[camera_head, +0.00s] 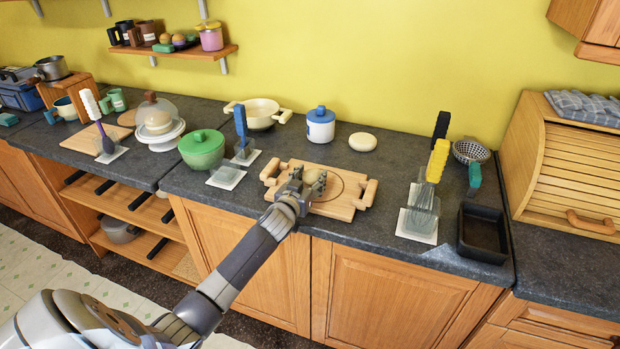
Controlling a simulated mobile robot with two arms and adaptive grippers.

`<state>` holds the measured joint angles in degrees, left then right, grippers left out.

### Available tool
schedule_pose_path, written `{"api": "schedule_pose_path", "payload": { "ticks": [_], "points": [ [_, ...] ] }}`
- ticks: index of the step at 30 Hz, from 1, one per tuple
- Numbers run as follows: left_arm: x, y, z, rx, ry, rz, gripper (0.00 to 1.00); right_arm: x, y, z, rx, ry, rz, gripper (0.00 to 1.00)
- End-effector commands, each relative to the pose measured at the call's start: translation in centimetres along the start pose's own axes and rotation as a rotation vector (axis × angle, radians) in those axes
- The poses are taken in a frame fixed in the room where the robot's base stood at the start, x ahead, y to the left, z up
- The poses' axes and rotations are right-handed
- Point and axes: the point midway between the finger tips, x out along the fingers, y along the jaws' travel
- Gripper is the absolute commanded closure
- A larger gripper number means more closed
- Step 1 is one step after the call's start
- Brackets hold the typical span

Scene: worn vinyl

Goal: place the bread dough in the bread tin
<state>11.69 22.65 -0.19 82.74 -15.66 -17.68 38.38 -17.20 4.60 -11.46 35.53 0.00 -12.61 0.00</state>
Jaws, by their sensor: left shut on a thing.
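My left gripper (305,184) is over the wooden board (344,207) in the middle of the counter. It is shut on a pale beige lump, the bread dough (311,175), which is partly hidden by the fingers. I cannot tell whether the dough touches the board or is just above it. The bread tin (483,232), a dark rectangular pan, stands empty near the front edge at the right, well apart from the gripper. My right gripper is not in view.
Between board and tin, upright tools with yellow (437,161) and black handles stand on a pale base. A colander (470,152) is behind the tin and a bread box (565,170) right of it. A green pot (202,149) and blue-lidded jar (320,124) stand left and behind.

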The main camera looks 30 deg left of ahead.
Motion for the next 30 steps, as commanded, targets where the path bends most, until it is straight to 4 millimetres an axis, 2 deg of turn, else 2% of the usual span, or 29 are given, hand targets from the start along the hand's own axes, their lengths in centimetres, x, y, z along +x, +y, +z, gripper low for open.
{"api": "schedule_pose_path", "payload": {
  "ticks": [3, 15, 16, 18, 30],
  "points": [
    [0.1, 0.0, 0.1, -0.002, 0.009, 0.001, 0.79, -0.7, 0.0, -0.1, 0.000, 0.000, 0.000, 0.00],
    [0.2, 0.0, 0.8, 0.000, 0.009, 0.001, 0.79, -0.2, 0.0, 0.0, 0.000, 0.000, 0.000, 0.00],
    [0.2, 0.0, 0.9, 0.000, 0.007, 0.000, 0.49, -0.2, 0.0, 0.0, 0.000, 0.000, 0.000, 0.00],
    [0.2, 0.0, 0.8, 0.001, 0.007, 0.000, 0.33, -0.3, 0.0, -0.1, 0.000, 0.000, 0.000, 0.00],
    [0.2, 0.0, 0.8, 0.001, 0.008, 0.001, 0.31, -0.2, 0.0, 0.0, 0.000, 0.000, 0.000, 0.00]
  ]
}}
